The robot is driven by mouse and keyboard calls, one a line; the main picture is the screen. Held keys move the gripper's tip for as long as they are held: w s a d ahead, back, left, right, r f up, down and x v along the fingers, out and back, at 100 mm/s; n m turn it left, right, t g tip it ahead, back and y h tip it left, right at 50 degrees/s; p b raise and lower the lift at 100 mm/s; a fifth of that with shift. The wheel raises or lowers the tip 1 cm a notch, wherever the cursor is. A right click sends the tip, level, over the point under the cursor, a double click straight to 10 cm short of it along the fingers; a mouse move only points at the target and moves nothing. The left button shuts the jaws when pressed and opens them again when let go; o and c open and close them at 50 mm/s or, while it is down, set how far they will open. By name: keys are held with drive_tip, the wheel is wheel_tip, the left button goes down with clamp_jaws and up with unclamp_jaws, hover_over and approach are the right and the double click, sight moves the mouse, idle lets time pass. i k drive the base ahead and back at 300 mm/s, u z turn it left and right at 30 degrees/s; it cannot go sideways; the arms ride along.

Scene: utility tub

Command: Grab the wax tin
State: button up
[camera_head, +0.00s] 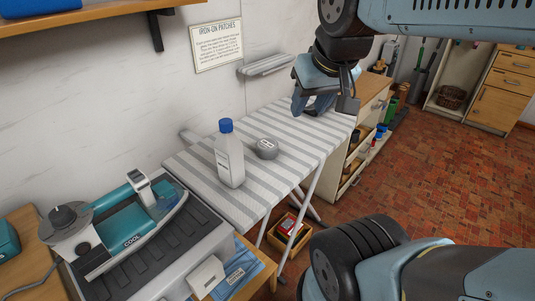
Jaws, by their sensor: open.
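The wax tin looks to be the small round grey tin (266,149) with a pale label, lying on the striped ironing board (212,182). A white bottle with a blue cap (229,160) stands upright just to its left. My gripper (312,108) is over the far right end of the board, up and to the right of the tin and apart from it. It is open, and I see nothing between its fingers. My arm hides part of the fingers.
A teal and white appliance (124,226) sits on a grey ribbed surface at the lower left. A wooden shelf unit (358,165) with small items stands behind the board's right end. A wooden box (289,232) is below the board. Red brick floor (440,160) is open at the right.

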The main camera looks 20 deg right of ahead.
sight(266, 148)
drive_tip(key=u, duration=0.65)
drive_tip(key=k, duration=0.1)
drive_tip(key=u, duration=0.6)
drive_tip(key=i, duration=0.25)
drive_tip(key=u, duration=2.95)
drive_tip(key=k, duration=1.25)
drive_tip(key=z, duration=0.45)
drive_tip(key=k, duration=0.85)
drive_tip(key=z, duration=0.75)
drive_tip(key=k, duration=0.35)
drive_tip(key=z, duration=0.25)
